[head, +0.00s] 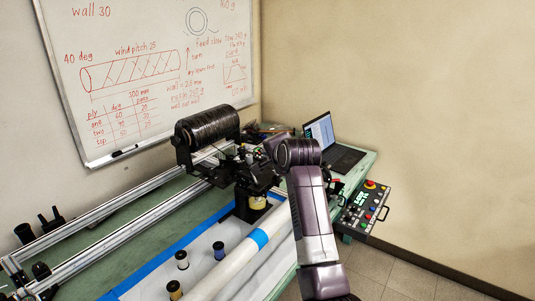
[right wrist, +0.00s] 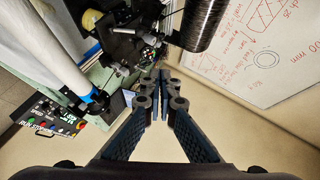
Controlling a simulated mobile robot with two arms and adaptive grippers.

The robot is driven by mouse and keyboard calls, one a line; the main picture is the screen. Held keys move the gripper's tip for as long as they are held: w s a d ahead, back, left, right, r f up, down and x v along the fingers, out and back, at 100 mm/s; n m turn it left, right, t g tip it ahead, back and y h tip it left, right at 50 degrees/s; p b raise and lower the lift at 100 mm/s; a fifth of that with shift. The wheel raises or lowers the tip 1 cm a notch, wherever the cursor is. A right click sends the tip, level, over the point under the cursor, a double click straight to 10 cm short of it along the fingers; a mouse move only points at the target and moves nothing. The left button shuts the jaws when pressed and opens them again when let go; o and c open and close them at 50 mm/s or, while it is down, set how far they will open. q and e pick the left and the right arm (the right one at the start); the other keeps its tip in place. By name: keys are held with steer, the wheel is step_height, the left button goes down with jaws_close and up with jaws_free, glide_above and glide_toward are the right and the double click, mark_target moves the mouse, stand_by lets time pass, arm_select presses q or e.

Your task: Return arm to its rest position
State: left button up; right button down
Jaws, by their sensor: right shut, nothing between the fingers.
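My right arm (head: 312,215) reaches up from the lower right of the head view, bent at a dark joint, over the right part of the bench. My right gripper (head: 262,158) is small and dark there and hard to separate from the machine parts behind it. In the right wrist view its two fingers (right wrist: 161,82) come together at the tips, shut with nothing between them. A black wound cylinder (head: 207,127) sits on the winding machine, left of the gripper; it also shows at the top of the right wrist view (right wrist: 208,22). My left gripper is not in view.
A laptop (head: 320,130) stands at the bench's back right. A control panel (head: 362,208) with coloured buttons hangs at its right edge. Open floor (head: 410,275) shows at right.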

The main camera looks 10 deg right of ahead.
steer(key=s+d+f+n+g+h, duration=0.1)
steer(key=s+d+f+n+g, duration=0.2)
steer(key=s+f, duration=0.8)
steer(key=s+d+f+n+g, duration=0.1)
steer(key=s+d+f+n, duration=0.25)
steer(key=s+f, duration=0.75)
steer(key=s+d+f+n+g, duration=0.1)
steer(key=s+f+n+g, duration=0.4)
steer(key=s, duration=1.1)
steer(key=s+f+n+g, duration=0.1)
steer(key=s+f+n, duration=0.4)
steer(key=s, duration=1.1)
step_height(320, 180, down, 30)
steer(key=s+m+b, duration=0.1)
steer(key=s+b, duration=0.1)
steer(key=b, duration=0.1)
steer(key=s+d+f+g+b, duration=0.1)
steer(key=s+d+f+g, duration=0.1)
steer(key=s+f, duration=1.5)
steer(key=shift+d+f+h, duration=0.3)
steer(key=shift+d, duration=0.25)
